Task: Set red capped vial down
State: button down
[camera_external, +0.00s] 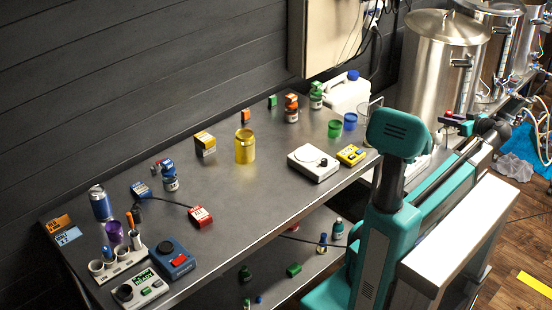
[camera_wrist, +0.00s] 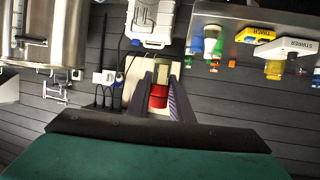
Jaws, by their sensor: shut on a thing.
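In the wrist view my gripper (camera_wrist: 160,88) is shut on the red capped vial (camera_wrist: 158,96). Its red part sits between the two dark fingers, and a pale part shows above it in the picture. In the external view my teal arm stands at the right front, by the bench's right end.
The dark workbench (camera_external: 260,180) has clear room in its middle. A lower shelf (camera_external: 275,265) holds small bottles. Steel tanks (camera_external: 438,75) stand at right.

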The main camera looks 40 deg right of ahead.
notch_tip(320, 180, down, 15)
dwell(0.5)
jog(key=shift+w+f, duration=0.1)
jog(key=shift+f, duration=0.05)
jog(key=shift+f, duration=1.85)
jog(key=shift+f, duration=0.15)
jog(key=shift+f+p, duration=0.45)
jog(key=shift+f, duration=1.4)
jog(key=shift+f+b, duration=0.25)
jog(key=shift+b, duration=0.1)
jog(key=c, duration=1.6)
grip_release()
jog(key=shift+o, duration=0.2)
jog(key=shift+r+p, duration=0.25)
jog(key=shift+p, duration=0.05)
